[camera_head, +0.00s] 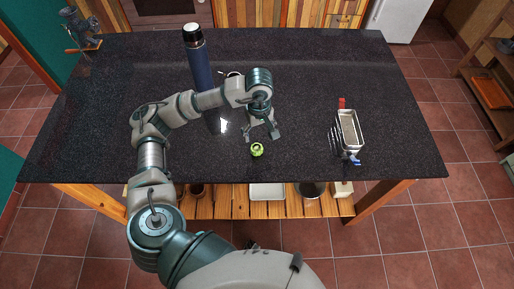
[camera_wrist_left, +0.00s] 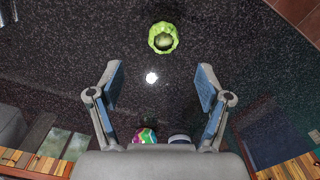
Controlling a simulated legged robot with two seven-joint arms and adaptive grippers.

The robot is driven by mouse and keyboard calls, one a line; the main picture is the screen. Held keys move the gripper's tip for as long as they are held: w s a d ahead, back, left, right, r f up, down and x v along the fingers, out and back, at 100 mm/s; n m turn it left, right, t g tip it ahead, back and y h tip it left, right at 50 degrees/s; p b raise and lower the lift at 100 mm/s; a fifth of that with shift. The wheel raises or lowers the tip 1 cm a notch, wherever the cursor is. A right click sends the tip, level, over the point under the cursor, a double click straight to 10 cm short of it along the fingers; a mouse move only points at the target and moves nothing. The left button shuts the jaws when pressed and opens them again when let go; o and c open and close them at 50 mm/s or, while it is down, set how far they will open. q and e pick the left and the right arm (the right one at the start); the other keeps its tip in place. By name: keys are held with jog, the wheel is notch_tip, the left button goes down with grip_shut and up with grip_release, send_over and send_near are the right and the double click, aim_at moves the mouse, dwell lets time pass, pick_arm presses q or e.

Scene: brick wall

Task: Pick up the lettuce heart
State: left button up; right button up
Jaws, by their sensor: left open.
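The lettuce heart (camera_head: 257,150) is a small green round thing on the dark countertop (camera_head: 300,70), close to its front edge. My right gripper is not in view.
A tall blue bottle (camera_head: 198,65) stands behind my left arm. A metal loaf-shaped container (camera_head: 349,133) with small red and blue items beside it is at the right. A grinder-like object (camera_head: 80,28) sits at the far left corner. The counter between is mostly clear.

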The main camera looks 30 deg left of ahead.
aim_at(257, 147)
pick_arm(q)
jog(key=f, duration=0.4)
jog(key=shift+w+d, duration=0.1)
jog(key=shift+w, duration=0.1)
jog(key=shift+f, duration=0.75)
jog(key=shift+f+p, duration=0.25)
jog(key=shift+p, duration=0.05)
jog(key=f, duration=0.4)
jog(key=shift+s+a+f+p, duration=0.25)
jog(key=shift+s+a+p, duration=0.05)
jog(key=shift+a+p, duration=0.1)
jog(key=shift+f, duration=0.15)
jog(key=c, duration=1.2)
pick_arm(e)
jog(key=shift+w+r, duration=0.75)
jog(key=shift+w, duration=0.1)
